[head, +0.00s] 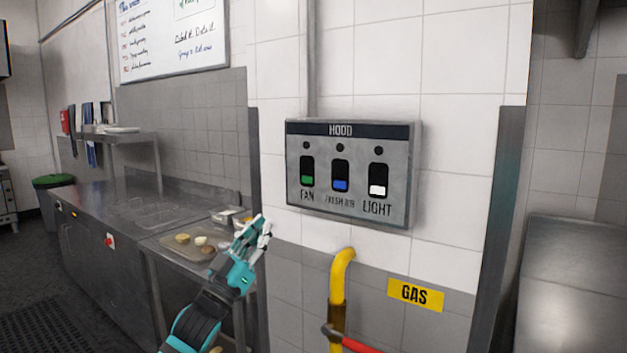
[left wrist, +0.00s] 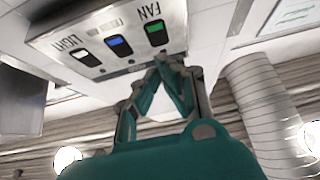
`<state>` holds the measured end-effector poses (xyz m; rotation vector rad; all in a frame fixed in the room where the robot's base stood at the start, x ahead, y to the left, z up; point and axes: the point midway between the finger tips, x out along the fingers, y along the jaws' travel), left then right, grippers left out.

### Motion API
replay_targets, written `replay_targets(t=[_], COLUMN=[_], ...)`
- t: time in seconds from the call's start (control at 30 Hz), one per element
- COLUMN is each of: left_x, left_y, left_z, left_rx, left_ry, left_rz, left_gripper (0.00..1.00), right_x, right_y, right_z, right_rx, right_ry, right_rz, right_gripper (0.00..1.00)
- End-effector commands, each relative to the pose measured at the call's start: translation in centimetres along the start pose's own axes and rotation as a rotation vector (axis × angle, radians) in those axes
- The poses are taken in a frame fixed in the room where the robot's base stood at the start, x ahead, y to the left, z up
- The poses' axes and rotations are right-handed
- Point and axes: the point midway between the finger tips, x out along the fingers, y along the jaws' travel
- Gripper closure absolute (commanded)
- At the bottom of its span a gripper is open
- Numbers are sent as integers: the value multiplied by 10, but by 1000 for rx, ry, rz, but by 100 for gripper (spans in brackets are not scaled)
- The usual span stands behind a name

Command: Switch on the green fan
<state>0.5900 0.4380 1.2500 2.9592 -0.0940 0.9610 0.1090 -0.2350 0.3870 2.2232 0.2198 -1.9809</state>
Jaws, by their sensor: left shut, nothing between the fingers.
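The hood switch box (head: 348,172) is a grey metal panel on the white tiled wall, with FAN, FRESH AIR and LIGHT switches. The green fan switch (head: 307,171) is at its left, with green at the lower part of the slot. It also shows in the left wrist view (left wrist: 156,33). My left gripper (head: 262,226) is shut and empty, below and left of the panel in the head view. In the left wrist view its fingertips (left wrist: 168,58) point up, just below the fan switch. I cannot tell whether they touch the box. My right gripper is not in view.
The blue switch (head: 341,185) and white switch (head: 377,190) sit beside the green one. A yellow gas pipe (head: 339,285) with a red handle is below the box. A steel counter with a food tray (head: 172,244) stands at the left.

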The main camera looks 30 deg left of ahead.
Motion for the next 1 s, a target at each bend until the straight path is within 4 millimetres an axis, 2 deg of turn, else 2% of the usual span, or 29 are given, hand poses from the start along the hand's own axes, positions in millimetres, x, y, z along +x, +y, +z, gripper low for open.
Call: replay_targets(t=[0.03, 0.13, 0.4, 0.57, 0.67, 0.83, 1.0], left_x=[2, 4, 4, 14, 29, 66, 103], left_y=[3, 4, 4, 4, 4, 4, 5], left_z=[-9, -16, -16, -18, -20, -23, -23], left_rx=[1, 0, 0, 0, 0, -1, -2], left_ry=[15, 29, 29, 31, 31, 32, 31], left_rz=[9, 16, 16, 15, 15, 14, 14], left_gripper=[100, 100, 100, 100, 100, 100, 100], right_x=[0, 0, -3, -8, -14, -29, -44], right_y=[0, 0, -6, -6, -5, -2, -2], right_z=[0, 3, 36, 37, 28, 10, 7], right_rx=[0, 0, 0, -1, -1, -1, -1], right_ry=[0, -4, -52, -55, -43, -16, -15], right_rz=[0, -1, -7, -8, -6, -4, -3], right_gripper=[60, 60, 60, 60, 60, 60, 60])
